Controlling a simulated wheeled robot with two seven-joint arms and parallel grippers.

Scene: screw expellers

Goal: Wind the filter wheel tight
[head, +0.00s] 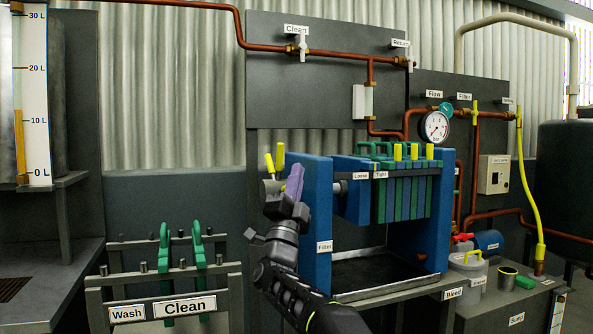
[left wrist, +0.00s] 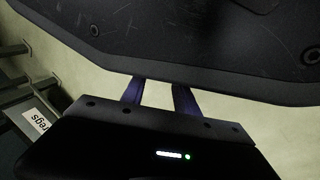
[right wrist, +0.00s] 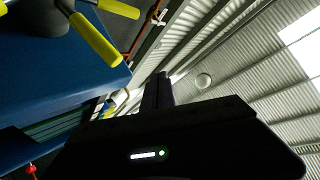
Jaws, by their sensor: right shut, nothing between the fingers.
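The filter wheel shows in the head view as a dark hub with upright yellow handles (head: 280,156) at the left end of the blue filter press (head: 315,212). In the right wrist view the wheel's yellow handles (right wrist: 96,40) and dark hub are at the upper left. My right gripper (head: 295,180) is shut and empty, just in front of the wheel and partly hiding it. In the right wrist view its closed fingers (right wrist: 158,90) point away from the handles and appear apart from them. My left gripper (left wrist: 158,97) is open and empty in the left wrist view, away from the wheel.
Green and blue plates (head: 405,195) hang in the press. A rack (head: 110,285) labelled Wash and Clean holds green pieces at lower left. A pressure gauge (head: 435,126) and copper pipes are at the right. A bucket (head: 467,270) stands on the right-hand bench.

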